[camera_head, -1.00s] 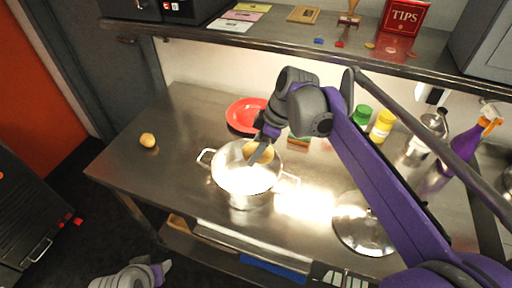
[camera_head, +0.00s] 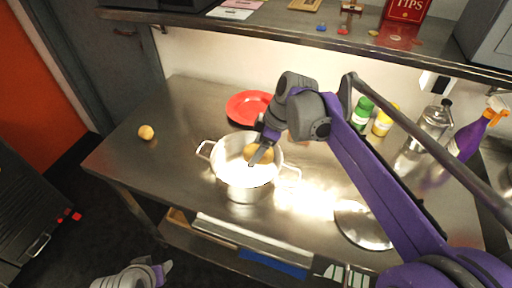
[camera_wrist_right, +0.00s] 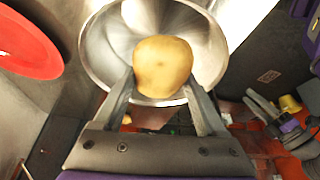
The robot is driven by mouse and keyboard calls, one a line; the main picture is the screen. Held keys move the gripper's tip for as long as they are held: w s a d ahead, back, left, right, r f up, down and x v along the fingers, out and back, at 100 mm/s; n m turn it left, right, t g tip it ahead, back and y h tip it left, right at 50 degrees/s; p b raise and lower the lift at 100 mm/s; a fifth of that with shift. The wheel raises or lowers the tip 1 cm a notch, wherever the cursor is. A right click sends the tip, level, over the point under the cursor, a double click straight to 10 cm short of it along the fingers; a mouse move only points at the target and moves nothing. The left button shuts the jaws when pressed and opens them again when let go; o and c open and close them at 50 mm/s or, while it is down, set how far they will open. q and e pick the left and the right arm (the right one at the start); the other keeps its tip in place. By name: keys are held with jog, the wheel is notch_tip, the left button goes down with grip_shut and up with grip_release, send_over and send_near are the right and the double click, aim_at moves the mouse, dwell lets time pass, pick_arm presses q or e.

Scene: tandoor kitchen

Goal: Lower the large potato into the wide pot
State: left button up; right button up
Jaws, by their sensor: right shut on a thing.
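The wide pot (camera_head: 246,185) is a shiny steel pot with two side handles, standing on the steel counter. My right gripper (camera_head: 260,154) points down over the pot's opening and is shut on the large potato (camera_head: 257,150). In the right wrist view the tan potato (camera_wrist_right: 162,66) sits between the fingertips, in front of the pot's round interior (camera_wrist_right: 118,50). I cannot tell whether the potato is below the rim or touches the pot. My left gripper (camera_head: 160,272) is at the bottom left, low and away from the counter; its jaw opening is unclear.
A small potato (camera_head: 146,132) lies at the counter's left. A red plate (camera_head: 240,110) is behind the pot, and a lid (camera_head: 358,226) lies to its right. Green-capped (camera_head: 362,112) and yellow (camera_head: 385,121) bottles stand at the back right. A shelf (camera_head: 300,25) overhangs the back.

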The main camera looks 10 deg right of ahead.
jog(key=b, duration=0.2)
send_over(251, 177)
jog(key=d, duration=0.1)
jog(key=shift+s+d+f, duration=0.1)
jog(key=shift+s+f, duration=0.1)
jog(key=shift+f, duration=1)
jog(key=shift+s+d+f, duration=0.1)
jog(key=shift+s+f, duration=0.1)
jog(key=shift+f, duration=0.95)
jog(key=shift+f+b, duration=1.6)
jog(key=shift+f, duration=0.95)
